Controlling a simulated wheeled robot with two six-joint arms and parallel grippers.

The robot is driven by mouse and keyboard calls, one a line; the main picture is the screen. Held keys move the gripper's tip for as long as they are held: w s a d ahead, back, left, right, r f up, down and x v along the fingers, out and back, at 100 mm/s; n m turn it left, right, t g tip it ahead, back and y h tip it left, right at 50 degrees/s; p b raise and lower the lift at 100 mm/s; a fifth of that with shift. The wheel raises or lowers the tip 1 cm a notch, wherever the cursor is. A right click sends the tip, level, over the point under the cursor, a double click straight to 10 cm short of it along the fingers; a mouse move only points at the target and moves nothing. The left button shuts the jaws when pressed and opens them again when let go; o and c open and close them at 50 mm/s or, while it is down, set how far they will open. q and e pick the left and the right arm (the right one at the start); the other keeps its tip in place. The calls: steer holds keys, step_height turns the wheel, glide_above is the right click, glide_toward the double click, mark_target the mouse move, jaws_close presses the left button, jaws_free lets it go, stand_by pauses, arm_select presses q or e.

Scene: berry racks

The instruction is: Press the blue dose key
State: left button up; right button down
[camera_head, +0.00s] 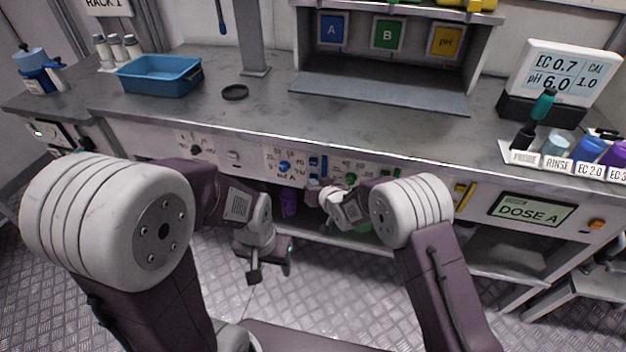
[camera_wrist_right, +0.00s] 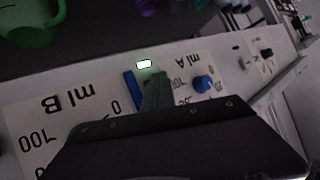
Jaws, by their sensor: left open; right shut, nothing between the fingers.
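The blue dose key (camera_head: 314,163) is an upright blue bar on the counter's front panel, right of the blue knob (camera_head: 285,166). In the right wrist view, which is upside down, the key (camera_wrist_right: 132,88) is partly visible beside my right gripper's fingertips (camera_wrist_right: 155,88). They overlap the panel there; I cannot tell whether they touch the key. My right gripper (camera_head: 314,193) is shut and empty, close to the panel just below the key in the head view. My left gripper (camera_head: 268,264) is open and empty, lower and left, away from the panel.
A lamp (camera_wrist_right: 144,63) glows white-green by the key. A green knob (camera_head: 350,179) sits to the right. The display (camera_head: 531,209) reads DOSE A. A blue tray (camera_head: 158,76) and labelled pots stand on the counter. A shelf lies under the panel.

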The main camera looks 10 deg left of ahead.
steer(key=shift+s, duration=0.9)
steer(key=s, duration=0.5)
steer(key=shift+a, duration=0.15)
stand_by(0.6)
